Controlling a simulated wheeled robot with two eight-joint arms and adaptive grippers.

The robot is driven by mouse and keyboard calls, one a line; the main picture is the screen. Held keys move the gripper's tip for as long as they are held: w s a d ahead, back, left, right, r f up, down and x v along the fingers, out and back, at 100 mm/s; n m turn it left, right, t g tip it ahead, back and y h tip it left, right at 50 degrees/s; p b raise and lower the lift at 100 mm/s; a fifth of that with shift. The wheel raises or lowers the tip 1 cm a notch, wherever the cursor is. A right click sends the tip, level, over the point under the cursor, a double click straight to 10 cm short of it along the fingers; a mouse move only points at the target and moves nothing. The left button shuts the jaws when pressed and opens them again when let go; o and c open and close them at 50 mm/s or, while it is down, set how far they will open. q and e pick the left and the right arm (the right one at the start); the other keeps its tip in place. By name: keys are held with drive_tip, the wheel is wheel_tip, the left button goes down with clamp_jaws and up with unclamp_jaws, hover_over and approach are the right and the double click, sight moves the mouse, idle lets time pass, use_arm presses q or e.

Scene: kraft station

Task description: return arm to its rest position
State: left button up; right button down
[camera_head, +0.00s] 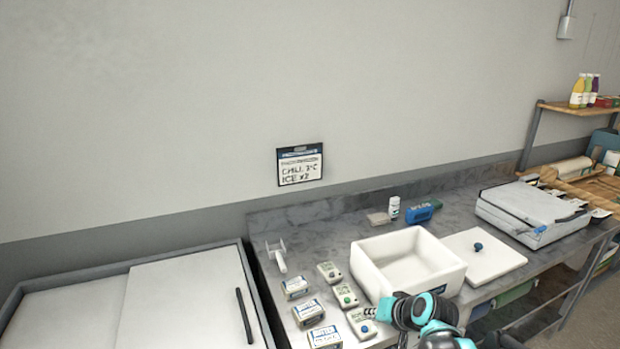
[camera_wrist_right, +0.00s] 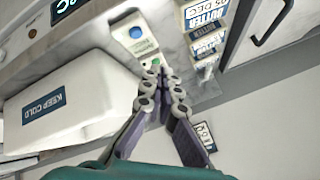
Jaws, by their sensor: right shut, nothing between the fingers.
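My right arm (camera_head: 428,312) comes in at the bottom of the head view, in front of the white box. My right gripper (camera_wrist_right: 158,68) is shut and empty in the wrist view. Its fingertips meet over the counter, near a white pack with a blue dot (camera_wrist_right: 136,32) and one with a green dot. It is too small in the head view to tell whether it touches a pack. My left gripper is not in view.
An open, empty-looking white box (camera_head: 368,272) stands on the grey counter, its lid (camera_head: 495,262) to the right. Butter boxes (camera_head: 310,312) and white packs (camera_head: 329,272) lie to its left. A large white lidded chest (camera_head: 185,300) stands at left. A wall sign (camera_head: 300,166) hangs behind.

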drive_tip(key=s+n+h, duration=0.3)
drive_tip(key=s, duration=1.9)
drive_tip(key=shift+d+g, duration=0.2)
drive_tip(key=shift+g, duration=0.2)
